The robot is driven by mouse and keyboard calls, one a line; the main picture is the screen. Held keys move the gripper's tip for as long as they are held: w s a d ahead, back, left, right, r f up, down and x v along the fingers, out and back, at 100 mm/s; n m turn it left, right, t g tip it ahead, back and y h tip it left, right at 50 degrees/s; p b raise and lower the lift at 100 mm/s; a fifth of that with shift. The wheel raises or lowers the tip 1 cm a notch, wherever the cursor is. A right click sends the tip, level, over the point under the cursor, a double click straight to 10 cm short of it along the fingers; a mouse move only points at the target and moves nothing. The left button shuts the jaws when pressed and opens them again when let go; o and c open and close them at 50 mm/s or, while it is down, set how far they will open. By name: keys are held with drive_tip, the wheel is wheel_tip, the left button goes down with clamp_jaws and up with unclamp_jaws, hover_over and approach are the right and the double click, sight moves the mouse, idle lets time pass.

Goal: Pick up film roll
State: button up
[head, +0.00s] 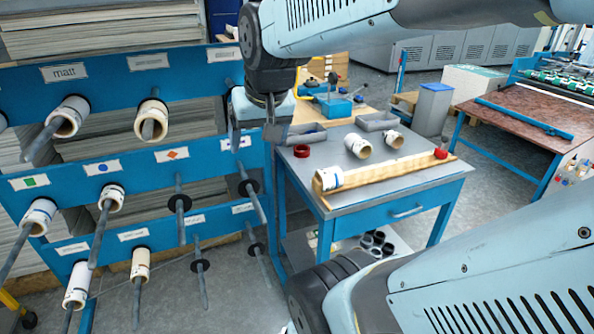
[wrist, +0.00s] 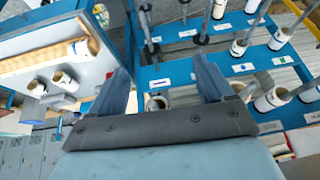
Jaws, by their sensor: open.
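Several white film rolls with brown cores sit on the pegs of a blue rack, such as one in the upper row (head: 68,116), another at upper right (head: 151,118) and one in the middle row (head: 113,197). Two more rolls (head: 358,146) (head: 393,139) stand on the grey-topped table, and another roll (head: 328,178) lies at the left end of a wooden cradle. My gripper (head: 255,127) is open and empty, in front of the rack's right part. In the wrist view a roll (wrist: 157,103) shows beyond the gap between the fingers, partly hidden by my gripper.
The blue rack (head: 200,168) has long protruding pegs, some bare with black discs. The table (head: 410,190) also holds a red tape ring (head: 301,151) and grey trays (head: 376,121). A brown-topped bench (head: 520,115) stands at right. Floor between is open.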

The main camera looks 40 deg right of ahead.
drive_tip(key=o, duration=0.3)
drive_tip(key=w+d+f+m, duration=0.1)
drive_tip(key=w+d+m, duration=0.1)
drive_tip(key=w+d, duration=0.1)
drive_tip(key=w+d+f+m, duration=0.1)
drive_tip(key=w, duration=0.1)
drive_tip(key=shift+d+f+m+g+h, duration=0.3)
drive_tip(key=m, duration=1.4)
approach(330, 173)
drive_tip(key=shift+g, duration=0.3)
drive_tip(key=shift+x, duration=3.35)
drive_tip(key=shift+w+x, duration=0.15)
drive_tip(key=shift+x, duration=1.1)
drive_tip(key=shift+w+x, duration=0.15)
drive_tip(key=shift+x, duration=1.15)
